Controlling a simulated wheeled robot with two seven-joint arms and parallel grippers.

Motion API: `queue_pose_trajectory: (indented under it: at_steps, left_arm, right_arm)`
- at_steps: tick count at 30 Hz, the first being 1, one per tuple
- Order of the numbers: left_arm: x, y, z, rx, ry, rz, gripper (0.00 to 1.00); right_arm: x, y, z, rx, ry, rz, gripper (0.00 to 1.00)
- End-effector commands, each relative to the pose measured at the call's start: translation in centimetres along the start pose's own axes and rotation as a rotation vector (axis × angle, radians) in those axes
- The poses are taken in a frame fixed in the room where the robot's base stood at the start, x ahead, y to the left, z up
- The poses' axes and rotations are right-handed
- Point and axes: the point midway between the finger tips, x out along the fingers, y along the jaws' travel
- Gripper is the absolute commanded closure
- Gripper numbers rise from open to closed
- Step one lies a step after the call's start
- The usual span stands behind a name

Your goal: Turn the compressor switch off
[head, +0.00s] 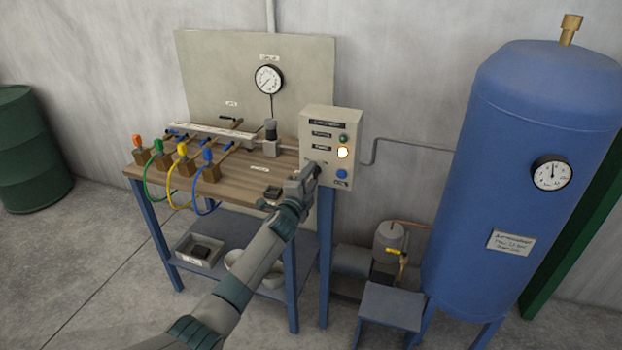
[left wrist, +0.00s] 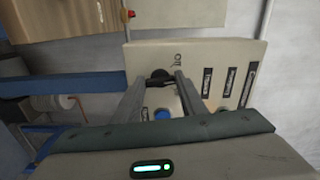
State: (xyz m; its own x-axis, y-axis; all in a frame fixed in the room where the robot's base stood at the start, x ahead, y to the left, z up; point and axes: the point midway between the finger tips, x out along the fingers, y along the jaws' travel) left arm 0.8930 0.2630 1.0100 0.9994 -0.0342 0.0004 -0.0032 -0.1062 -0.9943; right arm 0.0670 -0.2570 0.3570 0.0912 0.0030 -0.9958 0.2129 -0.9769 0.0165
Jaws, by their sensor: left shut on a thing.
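The compressor control box (head: 350,118) is a beige panel on a blue post. It carries a dim green lamp (head: 343,138), a bright lit lamp (head: 343,153) and a blue button (head: 342,173). My left gripper (head: 314,170) is at the box's lower left and covers the switch in the head view. In the left wrist view, the black switch knob (left wrist: 160,76) sits between the fingertips of my left gripper (left wrist: 160,84), which is shut on it. The box face (left wrist: 205,58) and blue button (left wrist: 162,114) also show there. Which way the knob points is hard to tell.
A wooden bench (head: 240,180) with valves and coloured hoses stands left of the box. A large blue tank (head: 480,180) with a gauge (head: 551,172) stands at right. A grey stool-like stand (head: 392,306) is below. A green drum (head: 32,150) is far left.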

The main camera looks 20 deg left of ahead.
Motion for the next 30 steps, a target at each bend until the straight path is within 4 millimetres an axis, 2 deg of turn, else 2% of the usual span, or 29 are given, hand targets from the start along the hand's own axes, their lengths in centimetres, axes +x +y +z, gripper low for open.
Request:
queue_pose_trajectory:
  at_steps: [18,30]
  left_arm:
    - [-0.05,0.45,-0.01,-0.546,-0.002,0.003,0.85]
    - [-0.05,0.49,-0.08,-0.689,-0.002,0.003,0.85]
  right_arm:
    - [0.91,-0.06,0.05,0.000,0.000,0.000,0.69]
    - [1.05,-0.12,0.05,0.000,0.001,-0.001,0.69]
